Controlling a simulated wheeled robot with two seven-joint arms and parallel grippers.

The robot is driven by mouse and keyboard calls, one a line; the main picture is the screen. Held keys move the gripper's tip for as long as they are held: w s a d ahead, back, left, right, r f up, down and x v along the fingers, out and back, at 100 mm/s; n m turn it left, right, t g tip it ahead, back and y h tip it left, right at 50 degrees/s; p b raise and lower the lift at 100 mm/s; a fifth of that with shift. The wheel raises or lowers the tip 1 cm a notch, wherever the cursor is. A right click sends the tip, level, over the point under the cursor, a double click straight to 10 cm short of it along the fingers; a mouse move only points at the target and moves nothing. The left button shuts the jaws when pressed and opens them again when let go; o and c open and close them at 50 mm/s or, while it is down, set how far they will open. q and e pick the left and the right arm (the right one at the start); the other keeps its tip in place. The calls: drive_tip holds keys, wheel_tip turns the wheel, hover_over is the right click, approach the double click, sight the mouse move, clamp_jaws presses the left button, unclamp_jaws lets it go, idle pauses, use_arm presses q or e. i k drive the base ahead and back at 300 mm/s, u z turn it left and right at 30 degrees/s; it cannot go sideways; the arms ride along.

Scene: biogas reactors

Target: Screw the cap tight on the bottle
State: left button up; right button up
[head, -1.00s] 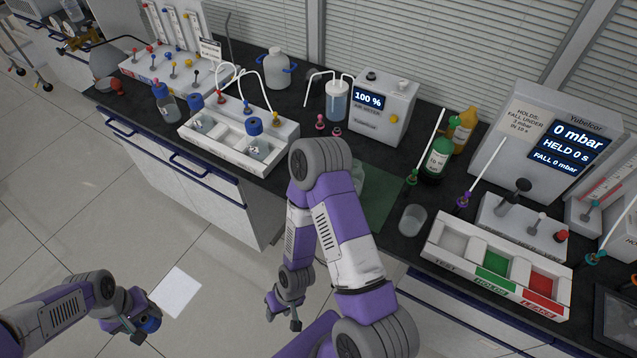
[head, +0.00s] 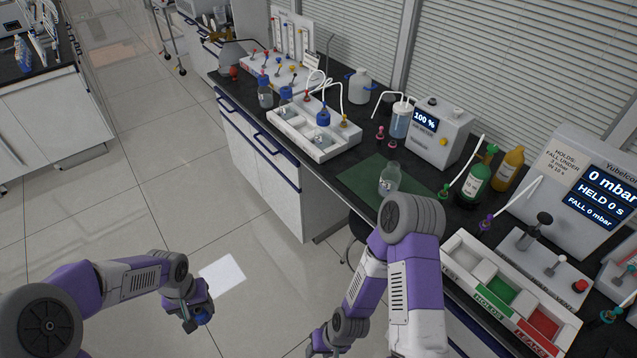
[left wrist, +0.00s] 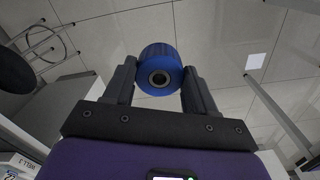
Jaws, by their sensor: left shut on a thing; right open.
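An uncapped clear glass bottle (head: 389,180) stands upright on the green mat (head: 362,188) on the black bench, just above my right arm's elbow in the head view. My left gripper (head: 199,316) is out over the floor, left of the bench and well apart from the bottle. It is shut on a blue cap (head: 203,315). In the left wrist view the blue cap (left wrist: 161,70) sits between the two fingers, with a round metal-rimmed hole facing the camera. My right gripper (head: 324,344) hangs low at the bottom edge of the head view, open; its fingertips are hard to see.
A white rack (head: 316,137) holds blue-capped bottles left of the mat. A pump box (head: 441,135), green bottle (head: 476,180) and amber bottle (head: 508,170) stand to the right. A sorting tray (head: 512,290) lies at the front right. The floor left of the bench is clear.

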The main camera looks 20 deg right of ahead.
sight(391, 177)
drive_tip(key=z, duration=1.2)
drive_tip(key=i, duration=0.5)
